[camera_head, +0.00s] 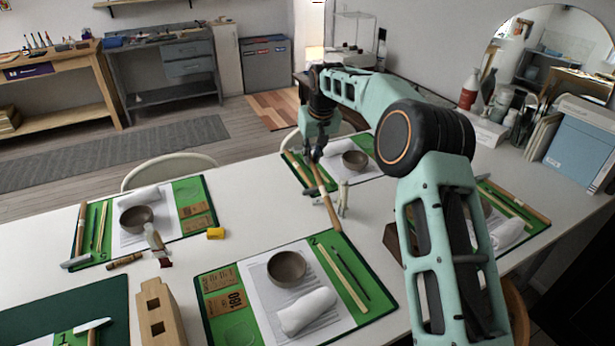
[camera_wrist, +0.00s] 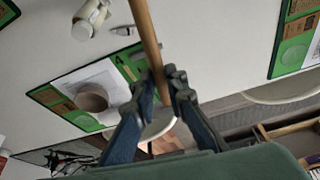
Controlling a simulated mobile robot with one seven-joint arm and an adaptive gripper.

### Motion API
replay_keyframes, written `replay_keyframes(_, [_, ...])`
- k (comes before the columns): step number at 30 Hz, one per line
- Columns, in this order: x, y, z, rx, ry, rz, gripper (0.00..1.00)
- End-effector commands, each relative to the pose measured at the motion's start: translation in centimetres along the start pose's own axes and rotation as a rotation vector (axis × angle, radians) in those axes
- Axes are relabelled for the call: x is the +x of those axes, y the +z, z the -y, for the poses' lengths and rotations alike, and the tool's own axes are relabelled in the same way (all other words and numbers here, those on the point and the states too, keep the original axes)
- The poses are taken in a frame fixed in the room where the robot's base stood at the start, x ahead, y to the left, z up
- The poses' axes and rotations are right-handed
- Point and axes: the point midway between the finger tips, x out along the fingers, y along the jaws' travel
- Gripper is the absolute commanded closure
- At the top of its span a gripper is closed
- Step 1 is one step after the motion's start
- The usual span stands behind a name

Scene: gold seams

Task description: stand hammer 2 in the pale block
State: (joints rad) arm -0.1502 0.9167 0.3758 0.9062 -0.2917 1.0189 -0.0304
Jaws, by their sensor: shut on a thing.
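My gripper (camera_head: 314,155) is raised over the far part of the white table, shut on a long wooden handle (camera_head: 325,195) that hangs down, slightly tilted. I take this for hammer 2; its number and head are not clear to see. In the wrist view the handle (camera_wrist: 147,35) runs up from between the fingers (camera_wrist: 166,85) and out of the frame. The pale block (camera_head: 160,315) is a light wooden block with square openings, at the table's near left. It is well apart from the gripper, and the frame cuts off its base.
A green mat marked 2 (camera_head: 215,318) holds a bowl and white cloth. A pale bottle (camera_head: 343,198) stands near the handle's lower end. A yellow block (camera_head: 215,233), a brush (camera_head: 155,240) and a brown block (camera_head: 391,240) are on the table. Other mats lie around.

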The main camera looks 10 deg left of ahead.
Motion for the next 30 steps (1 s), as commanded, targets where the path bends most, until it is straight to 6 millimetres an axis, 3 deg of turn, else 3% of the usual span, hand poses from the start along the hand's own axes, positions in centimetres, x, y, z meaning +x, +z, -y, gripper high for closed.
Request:
replay_keyframes(15, [-5.6,-3.8,-1.9,0.035,0.025,-0.397,1.00])
replay_keyframes(30, [-12.1,-4.7,-1.2,0.019,0.022,-0.764,1.00])
